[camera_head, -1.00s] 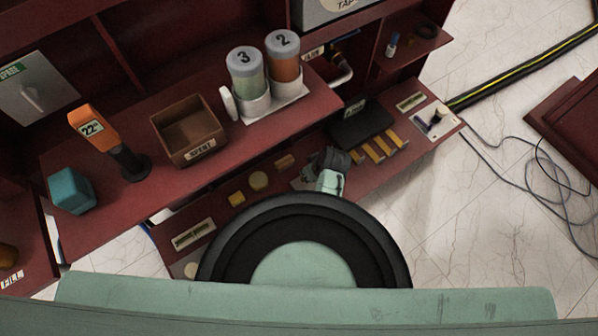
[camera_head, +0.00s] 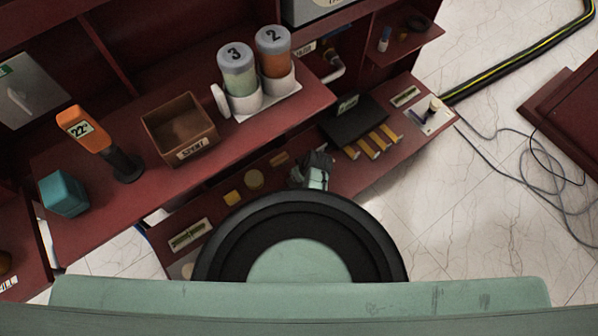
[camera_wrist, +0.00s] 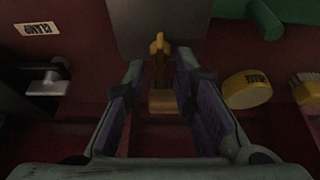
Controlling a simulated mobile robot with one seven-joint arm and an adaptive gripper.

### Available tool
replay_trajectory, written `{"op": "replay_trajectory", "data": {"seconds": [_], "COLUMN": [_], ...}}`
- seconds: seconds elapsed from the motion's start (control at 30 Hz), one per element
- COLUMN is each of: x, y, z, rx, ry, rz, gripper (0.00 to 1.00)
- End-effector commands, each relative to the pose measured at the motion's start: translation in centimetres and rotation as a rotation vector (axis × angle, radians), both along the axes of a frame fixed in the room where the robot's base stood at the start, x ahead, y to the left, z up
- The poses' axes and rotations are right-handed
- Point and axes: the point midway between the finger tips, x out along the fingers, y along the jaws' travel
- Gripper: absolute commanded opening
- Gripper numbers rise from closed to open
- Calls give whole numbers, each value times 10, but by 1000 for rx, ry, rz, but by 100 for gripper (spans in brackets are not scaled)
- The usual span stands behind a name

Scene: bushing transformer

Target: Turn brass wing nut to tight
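My gripper (camera_wrist: 160,66) is open, with its two fingers spread on either side of a small brass-yellow upright piece (camera_wrist: 159,45). This piece looks like the wing nut, but the view is dark and its wings are hard to make out. It stands in front of a grey panel, beyond the fingertips, and no contact shows. In the head view, my gripper (camera_head: 316,172) is over the lower red shelf, partly hidden by my arm; the wing nut cannot be made out there.
In the wrist view, a grease tin (camera_wrist: 247,89) and a brush (camera_wrist: 306,86) are at right, and a metal fitting (camera_wrist: 50,77) at left under a clamp label (camera_wrist: 37,28). In the head view, the upper shelf holds a brown bin (camera_head: 180,130), an orange-topped tool (camera_head: 88,130) and two jars (camera_head: 238,70).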

Motion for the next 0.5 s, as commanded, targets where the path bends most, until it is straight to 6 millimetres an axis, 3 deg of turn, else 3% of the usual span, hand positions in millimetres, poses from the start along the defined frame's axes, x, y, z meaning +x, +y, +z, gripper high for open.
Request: {"op": "replay_trajectory", "data": {"seconds": [0.33,0.5], "x": [0,0], "y": [-1,-1], "z": [0,0], "rx": [0,-2], "ry": [0,-1], "rz": [-1,-2], "gripper": [0,0]}}
